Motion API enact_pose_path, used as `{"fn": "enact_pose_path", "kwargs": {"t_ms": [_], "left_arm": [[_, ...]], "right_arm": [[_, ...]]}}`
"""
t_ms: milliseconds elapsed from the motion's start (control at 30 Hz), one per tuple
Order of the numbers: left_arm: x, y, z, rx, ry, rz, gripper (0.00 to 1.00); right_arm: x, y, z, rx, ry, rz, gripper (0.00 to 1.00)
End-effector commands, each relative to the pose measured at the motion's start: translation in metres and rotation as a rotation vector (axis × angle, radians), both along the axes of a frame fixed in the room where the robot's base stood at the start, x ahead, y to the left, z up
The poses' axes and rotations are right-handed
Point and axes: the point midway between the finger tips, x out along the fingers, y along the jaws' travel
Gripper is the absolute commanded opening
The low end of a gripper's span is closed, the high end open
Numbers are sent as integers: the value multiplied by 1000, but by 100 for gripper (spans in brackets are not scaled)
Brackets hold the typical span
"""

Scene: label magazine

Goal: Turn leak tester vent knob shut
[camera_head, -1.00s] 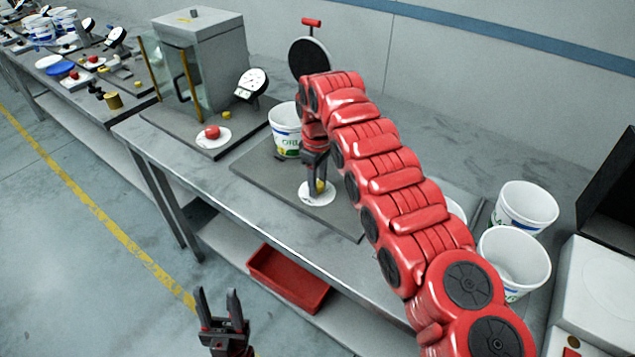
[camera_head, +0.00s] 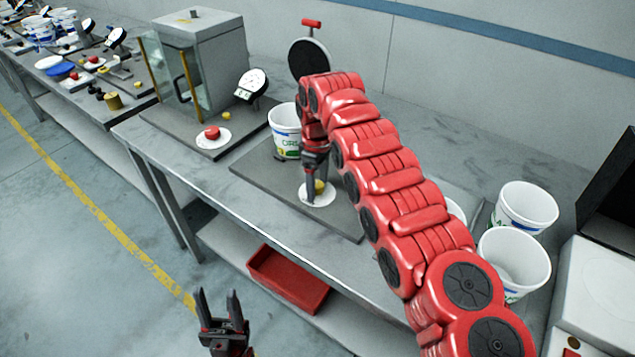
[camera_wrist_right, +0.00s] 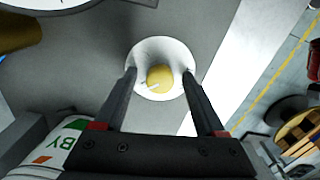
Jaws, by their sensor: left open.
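The yellow vent knob (camera_head: 320,187) sits on a white round dial (camera_head: 318,200) on the grey base plate (camera_head: 262,172) of the leak tester. In the right wrist view the knob (camera_wrist_right: 160,77) shows a small white mark. My right gripper (camera_head: 316,187) points down at the knob. Its fingers (camera_wrist_right: 160,74) are open, one on each side of the knob, with a visible gap on both sides. Whether the fingertips reach down to the knob's height I cannot tell. My left gripper (camera_head: 221,302) is open and empty, low in front of the bench.
A white tub (camera_head: 285,128) stands just left of my right gripper. A black disc with a red handle (camera_head: 310,57) rises behind. A red knob (camera_head: 212,132) sits on the neighbouring station. Two white tubs (camera_head: 525,206) stand at right. A red bin (camera_head: 288,279) is on the lower shelf.

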Motion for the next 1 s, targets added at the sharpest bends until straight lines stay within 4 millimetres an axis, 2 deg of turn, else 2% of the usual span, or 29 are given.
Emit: {"fn": "enact_pose_path", "kwargs": {"t_ms": [267, 367, 467, 633, 700, 1000], "left_arm": [[0, 0, 0, 0, 0, 0, 50], [0, 0, -1, 0, 0, 0, 50], [0, 0, -3, 0, 0, 0, 50], [0, 0, 20, 0, 0, 0, 50], [0, 0, 41, 0, 0, 0, 50], [0, 0, 100, 0, 0, 0, 50]], "right_arm": [[0, 0, 2, 0, -1, 0, 72], [1, 1, 10, -1, -3, 1, 72], [1, 2, 29, 1, -6, 2, 72], [-1, 3, 67, 2, -1, 3, 72], [0, 0, 87, 0, 0, -1, 72], [0, 0, 145, 0, 0, 0, 72]]}}
